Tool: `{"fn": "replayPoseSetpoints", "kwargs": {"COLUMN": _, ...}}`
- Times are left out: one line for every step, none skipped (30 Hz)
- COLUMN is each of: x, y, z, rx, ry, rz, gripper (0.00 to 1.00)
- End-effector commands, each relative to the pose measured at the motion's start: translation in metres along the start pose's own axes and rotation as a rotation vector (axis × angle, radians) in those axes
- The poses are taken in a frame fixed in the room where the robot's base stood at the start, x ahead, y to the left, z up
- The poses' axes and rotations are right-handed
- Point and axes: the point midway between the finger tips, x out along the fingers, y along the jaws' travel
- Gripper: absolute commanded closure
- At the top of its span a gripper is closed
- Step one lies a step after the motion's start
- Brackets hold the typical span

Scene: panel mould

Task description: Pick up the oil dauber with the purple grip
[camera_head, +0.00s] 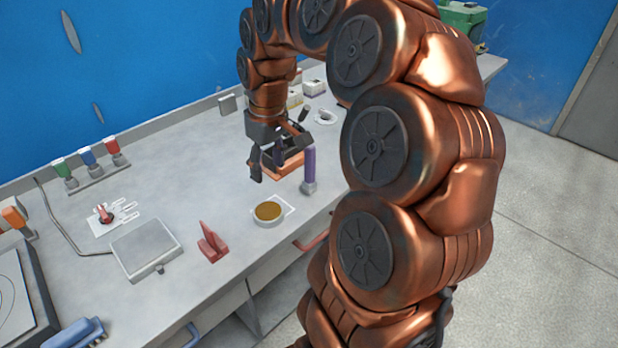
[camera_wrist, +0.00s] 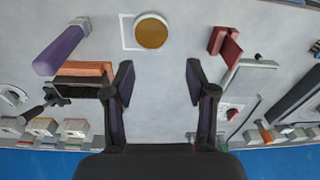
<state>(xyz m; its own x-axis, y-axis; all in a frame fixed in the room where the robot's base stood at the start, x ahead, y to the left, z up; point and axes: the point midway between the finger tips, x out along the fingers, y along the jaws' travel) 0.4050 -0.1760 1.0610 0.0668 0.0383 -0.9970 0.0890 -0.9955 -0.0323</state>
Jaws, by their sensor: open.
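The oil dauber with the purple grip (camera_head: 310,166) looks upright in the head view, its grey end down on the bench. In the wrist view its purple grip (camera_wrist: 61,50) lies at the upper left, outside and left of both fingers. My gripper (camera_head: 270,160) is over the bench, just left of the dauber in the head view. In the wrist view my gripper (camera_wrist: 159,82) has its fingers wide apart, with only bare bench between them. A round dish of brown oil (camera_head: 268,211) sits nearer the front edge; it also shows in the wrist view (camera_wrist: 151,33).
An orange block (camera_head: 284,167) is behind the dauber, partly hidden by my gripper. A red bracket (camera_head: 212,243) stands left of the dish. A grey scale-like plate (camera_head: 146,247) and several coloured bottles are farther left. Small boxes stand at the back. Bench between is clear.

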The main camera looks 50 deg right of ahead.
Motion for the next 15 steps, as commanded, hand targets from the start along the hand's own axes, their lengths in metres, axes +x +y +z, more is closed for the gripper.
{"fn": "replayPoseSetpoints", "kwargs": {"x": -0.001, "y": 0.028, "z": -0.007, "rx": 0.024, "ry": 0.017, "rz": 0.003, "gripper": 0.44}}
{"fn": "replayPoseSetpoints", "kwargs": {"x": 0.0, "y": 0.043, "z": -0.008, "rx": 0.032, "ry": 0.021, "rz": 0.006, "gripper": 0.44}}
{"fn": "replayPoseSetpoints", "kwargs": {"x": 0.0, "y": 0.061, "z": -0.01, "rx": 0.045, "ry": 0.029, "rz": 0.012, "gripper": 0.44}}
{"fn": "replayPoseSetpoints", "kwargs": {"x": -0.001, "y": 0.074, "z": -0.01, "rx": 0.053, "ry": 0.036, "rz": 0.018, "gripper": 0.44}}
{"fn": "replayPoseSetpoints", "kwargs": {"x": -0.001, "y": 0.085, "z": -0.01, "rx": 0.062, "ry": 0.04, "rz": 0.02, "gripper": 0.44}}
{"fn": "replayPoseSetpoints", "kwargs": {"x": 0.001, "y": 0.099, "z": -0.009, "rx": 0.071, "ry": 0.042, "rz": 0.023, "gripper": 0.44}}
{"fn": "replayPoseSetpoints", "kwargs": {"x": 0.002, "y": 0.108, "z": -0.008, "rx": 0.078, "ry": 0.043, "rz": 0.027, "gripper": 0.44}}
{"fn": "replayPoseSetpoints", "kwargs": {"x": 0.002, "y": 0.116, "z": -0.007, "rx": 0.085, "ry": 0.045, "rz": 0.031, "gripper": 0.44}}
{"fn": "replayPoseSetpoints", "kwargs": {"x": 0.001, "y": 0.125, "z": -0.006, "rx": 0.092, "ry": 0.049, "rz": 0.035, "gripper": 0.44}}
{"fn": "replayPoseSetpoints", "kwargs": {"x": 0.001, "y": 0.131, "z": -0.005, "rx": 0.096, "ry": 0.051, "rz": 0.037, "gripper": 0.44}}
{"fn": "replayPoseSetpoints", "kwargs": {"x": 0.001, "y": 0.135, "z": -0.004, "rx": 0.1, "ry": 0.052, "rz": 0.039, "gripper": 0.44}}
{"fn": "replayPoseSetpoints", "kwargs": {"x": 0.002, "y": 0.14, "z": -0.003, "rx": 0.104, "ry": 0.052, "rz": 0.04, "gripper": 0.44}}
{"fn": "replayPoseSetpoints", "kwargs": {"x": 0.003, "y": 0.143, "z": -0.002, "rx": 0.106, "ry": 0.052, "rz": 0.041, "gripper": 0.44}}
{"fn": "replayPoseSetpoints", "kwargs": {"x": 0.003, "y": 0.145, "z": -0.002, "rx": 0.108, "ry": 0.052, "rz": 0.042, "gripper": 0.44}}
{"fn": "replayPoseSetpoints", "kwargs": {"x": 0.005, "y": 0.146, "z": -0.002, "rx": 0.108, "ry": 0.052, "rz": 0.042, "gripper": 0.44}}
